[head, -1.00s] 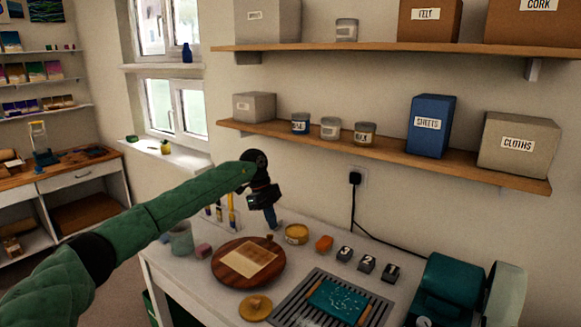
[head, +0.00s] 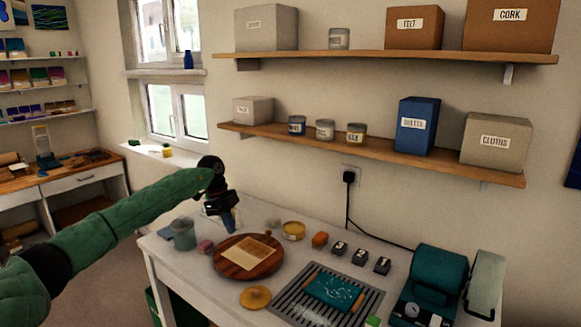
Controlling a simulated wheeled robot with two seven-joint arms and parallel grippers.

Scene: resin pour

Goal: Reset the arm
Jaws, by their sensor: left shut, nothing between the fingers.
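My left arm comes in from the left in a green sleeve. Its gripper (head: 229,222) points down over the back left of the white table (head: 160,257), near a grey-green cup (head: 184,234). The fingers are shut with nothing between them. A round wooden board (head: 228,267) with a pale sheet (head: 250,256) on it lies in front of the gripper, apart from it. My right gripper is not in view.
A yellow-lidded tin (head: 293,231), an orange block (head: 320,240) and dark numbered blocks (head: 339,248) stand along the back. A slatted rack (head: 283,307) holds a teal panel (head: 335,291). A green machine (head: 437,279) stands right. Shelves (head: 350,145) hang above.

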